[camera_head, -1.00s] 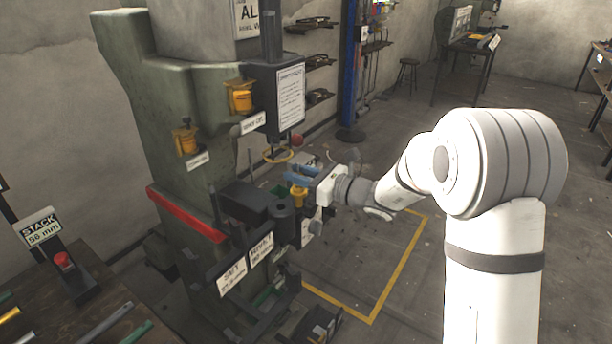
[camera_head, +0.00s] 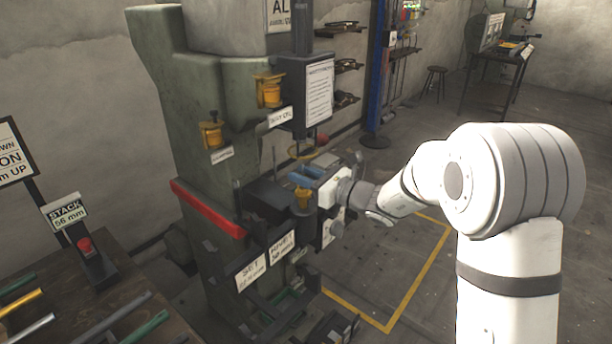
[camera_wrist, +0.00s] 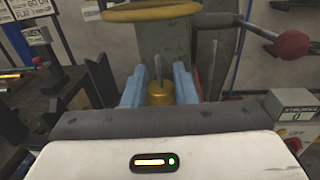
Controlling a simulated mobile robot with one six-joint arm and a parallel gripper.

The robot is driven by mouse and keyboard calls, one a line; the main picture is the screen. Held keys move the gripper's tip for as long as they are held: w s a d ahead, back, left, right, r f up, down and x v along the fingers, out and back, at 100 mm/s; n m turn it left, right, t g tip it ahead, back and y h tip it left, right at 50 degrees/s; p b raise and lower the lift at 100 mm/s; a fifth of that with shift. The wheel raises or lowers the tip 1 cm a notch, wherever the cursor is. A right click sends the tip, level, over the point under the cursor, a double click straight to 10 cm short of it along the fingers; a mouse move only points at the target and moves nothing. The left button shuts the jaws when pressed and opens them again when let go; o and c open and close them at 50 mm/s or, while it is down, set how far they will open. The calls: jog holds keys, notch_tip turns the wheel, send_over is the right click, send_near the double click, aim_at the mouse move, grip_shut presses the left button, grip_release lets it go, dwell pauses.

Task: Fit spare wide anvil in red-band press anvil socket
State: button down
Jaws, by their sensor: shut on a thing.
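The red-band press (camera_head: 185,110) is a tall green machine on the left, with a red band (camera_head: 207,208) across its body. My gripper (camera_head: 304,180), with blue fingers, is shut on a brass-yellow anvil (camera_head: 302,198) in front of the press. In the wrist view the anvil (camera_wrist: 160,95) is a gold cylinder with a thin grey pin standing up, between the blue fingers (camera_wrist: 158,86). The anvil is upright, just over the dark round socket post at the end of the press's lower arm. The socket mouth is hidden, so I cannot tell whether the anvil has entered it.
A yellow ring (camera_wrist: 150,12) and a red ball knob (camera_wrist: 292,43) are close beyond the gripper. A counter box (camera_wrist: 292,105) stands at right. A bench (camera_head: 90,318) with rods lies at left.

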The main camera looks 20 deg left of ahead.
jog(key=shift+f+b, duration=1.05)
jog(key=shift+f, duration=0.3)
jog(key=c, duration=1.1)
grip_release()
jog(key=shift+d, duration=0.15)
jog(key=v, duration=0.7)
jog(key=shift+s+d, duration=0.2)
jog(key=shift+d, duration=0.1)
jog(key=shift+d, duration=0.1)
